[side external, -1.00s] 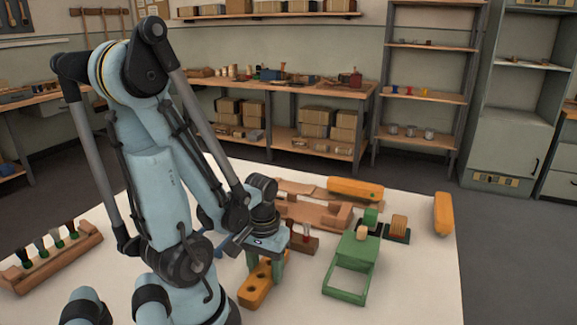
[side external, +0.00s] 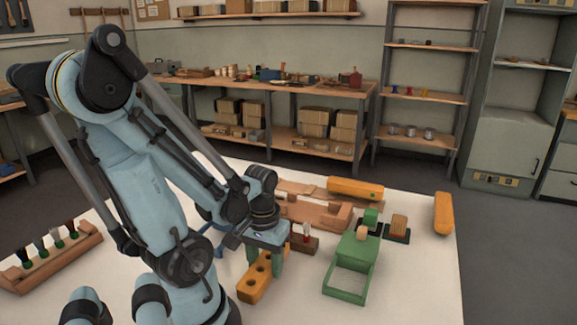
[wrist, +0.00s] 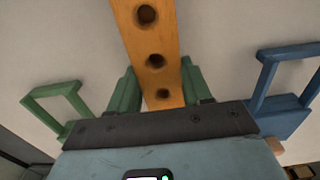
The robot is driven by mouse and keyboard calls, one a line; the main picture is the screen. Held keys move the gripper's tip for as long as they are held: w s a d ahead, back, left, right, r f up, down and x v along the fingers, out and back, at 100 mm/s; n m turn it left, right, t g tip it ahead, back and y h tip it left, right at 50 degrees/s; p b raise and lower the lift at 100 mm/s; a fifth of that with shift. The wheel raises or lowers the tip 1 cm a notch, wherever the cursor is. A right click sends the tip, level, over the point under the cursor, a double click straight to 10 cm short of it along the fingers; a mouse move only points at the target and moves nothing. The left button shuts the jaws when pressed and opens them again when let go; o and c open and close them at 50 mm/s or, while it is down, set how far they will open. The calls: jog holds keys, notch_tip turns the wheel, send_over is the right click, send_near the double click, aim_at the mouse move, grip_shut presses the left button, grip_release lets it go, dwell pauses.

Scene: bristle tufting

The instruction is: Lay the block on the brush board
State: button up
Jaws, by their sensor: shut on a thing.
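The block is an orange bar with a row of round holes. In the side view the block (side external: 254,284) is under my gripper (side external: 265,256), at the near middle of the white table. In the wrist view the block (wrist: 150,40) runs from the top edge down between the green fingers of my gripper (wrist: 158,88), which is shut on it. The gap under it is hard to judge. A brown wooden board (side external: 300,210) with raised pieces lies behind my gripper; I cannot tell for sure that it is the brush board.
A small brown piece with a red-tipped upright (side external: 306,240) is close behind. Orange pieces (side external: 354,188) lie farther back. A wooden rack with brushes (side external: 50,257) is at the left. The table's front right is clear.

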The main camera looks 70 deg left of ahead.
jog(key=shift+r, duration=0.4)
jog(key=shift+d+r, duration=0.2)
jog(key=shift+r, duration=0.65)
jog(key=d+r, duration=0.7)
jog(key=d, duration=0.4)
jog(key=w+r+m, duration=0.3)
jog(key=w+m, duration=0.1)
jog(key=w, duration=0.4)
jog(key=w+a+r+m, duration=0.1)
jog(key=w+r+m, duration=0.2)
jog(key=w, duration=0.6)
jog(key=shift+w+a+r+m, duration=0.15)
jog(key=shift+w+r+m, duration=0.15)
jog(key=shift+m, duration=0.7)
jog(key=shift+s, duration=0.15)
jog(key=s+f+n, duration=0.3)
jog(key=s+n, duration=0.1)
jog(key=s, duration=0.4)
jog(key=s+d+f+n, duration=0.1)
jog(key=s+f+n, duration=0.3)
jog(key=s, duration=0.5)
jog(key=shift+d+n, duration=0.3)
jog(key=shift+n, duration=0.2)
